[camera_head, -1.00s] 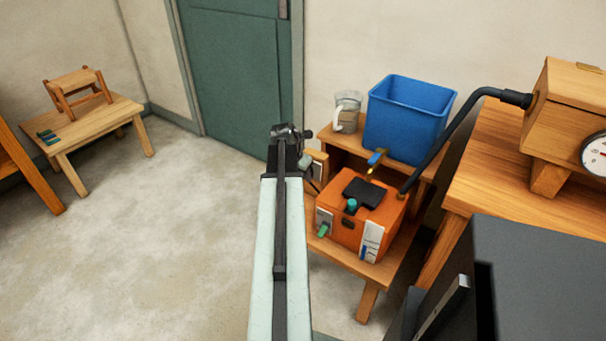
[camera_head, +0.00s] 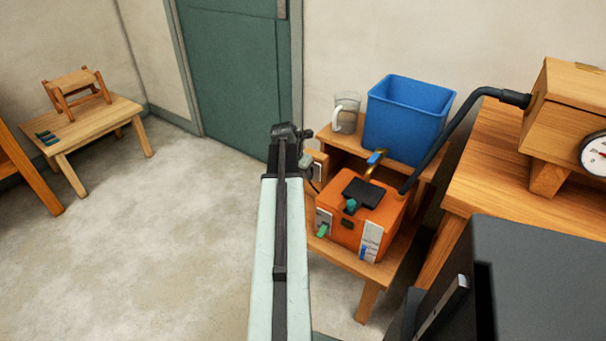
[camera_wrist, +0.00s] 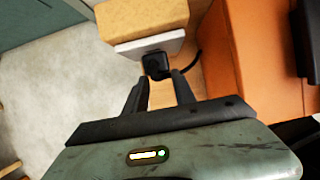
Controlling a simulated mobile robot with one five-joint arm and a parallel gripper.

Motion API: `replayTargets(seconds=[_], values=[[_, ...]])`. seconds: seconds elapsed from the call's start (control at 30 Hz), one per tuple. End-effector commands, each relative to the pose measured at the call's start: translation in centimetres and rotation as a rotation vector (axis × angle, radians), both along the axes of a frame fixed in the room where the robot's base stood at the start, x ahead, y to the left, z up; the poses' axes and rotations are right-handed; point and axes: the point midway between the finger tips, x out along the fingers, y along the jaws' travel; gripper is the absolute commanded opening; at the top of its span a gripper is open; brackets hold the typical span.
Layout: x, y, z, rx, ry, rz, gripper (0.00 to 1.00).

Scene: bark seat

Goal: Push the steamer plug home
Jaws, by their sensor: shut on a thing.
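My gripper (camera_wrist: 161,77) is shut on the plug, one dark finger on each side. A dark cord runs from the plug to the right, towards the orange steamer box (camera_wrist: 255,55). I cannot tell whether a gap is left between plug and outlet face. In the head view the outlet (camera_head: 317,171) shows on a wooden block left of the steamer box (camera_head: 343,232), and my arm hides most of the gripper and plug.
A blue tub (camera_head: 408,120) and a clear jug (camera_head: 346,112) stand behind the steamer. A black hose (camera_head: 460,125) runs from the steamer to a wooden box (camera_head: 566,115) with a dial at the right.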

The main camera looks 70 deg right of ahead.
Motion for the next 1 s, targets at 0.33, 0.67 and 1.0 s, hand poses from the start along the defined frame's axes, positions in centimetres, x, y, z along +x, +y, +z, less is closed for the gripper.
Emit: replayTargets(seconds=[0.33, 0.67, 1.0], values=[[-0.12, -0.4, 0.01, 0.0, 0.0, 0.0, 0.0], [-0.11, -0.42, 0.01, -0.001, 0.0, 0.0, 0.57], [-0.05, -0.11, 0.89, 0.0, 0.0, 0.0, 0.57]])
